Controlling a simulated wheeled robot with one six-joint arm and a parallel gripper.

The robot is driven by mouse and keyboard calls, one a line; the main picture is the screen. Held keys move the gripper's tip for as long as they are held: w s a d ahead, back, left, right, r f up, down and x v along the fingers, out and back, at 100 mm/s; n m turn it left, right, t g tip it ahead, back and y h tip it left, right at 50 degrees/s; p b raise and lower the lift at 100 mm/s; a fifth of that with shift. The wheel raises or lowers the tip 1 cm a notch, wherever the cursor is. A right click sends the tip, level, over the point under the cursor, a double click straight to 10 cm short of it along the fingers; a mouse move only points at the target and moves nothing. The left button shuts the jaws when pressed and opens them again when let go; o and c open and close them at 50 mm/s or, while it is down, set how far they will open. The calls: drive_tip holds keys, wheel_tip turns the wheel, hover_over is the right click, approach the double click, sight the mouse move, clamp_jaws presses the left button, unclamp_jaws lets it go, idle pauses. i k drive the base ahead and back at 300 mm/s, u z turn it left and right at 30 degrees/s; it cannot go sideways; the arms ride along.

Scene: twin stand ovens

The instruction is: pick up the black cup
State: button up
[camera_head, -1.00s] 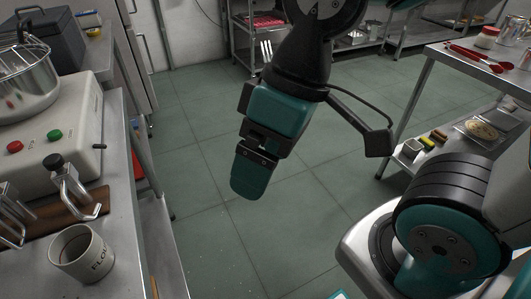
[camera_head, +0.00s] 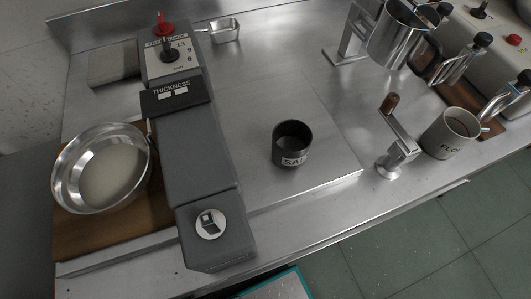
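The black cup (camera_head: 292,146) stands upright on the steel counter in the middle of the head view. It has a pale label with dark letters, partly turned away, that seem to begin "SA". Its open top faces up and its inside looks dark. Nothing touches it. My gripper is out of the picture now, so I cannot see where it is relative to the cup.
Left of the cup stands a grey machine (camera_head: 200,150) marked "THICKNESS", then a steel bowl (camera_head: 102,168) on a wooden board. Counter around the cup is bare.

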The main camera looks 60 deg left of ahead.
sight(292, 138)
drive_tip(key=k, duration=0.75)
drive_tip(key=z, duration=0.55)
drive_tip(key=i, duration=1.2)
drive_tip(key=u, duration=2.95)
drive_tip(key=i, duration=0.5)
drive_tip(key=z, duration=0.05)
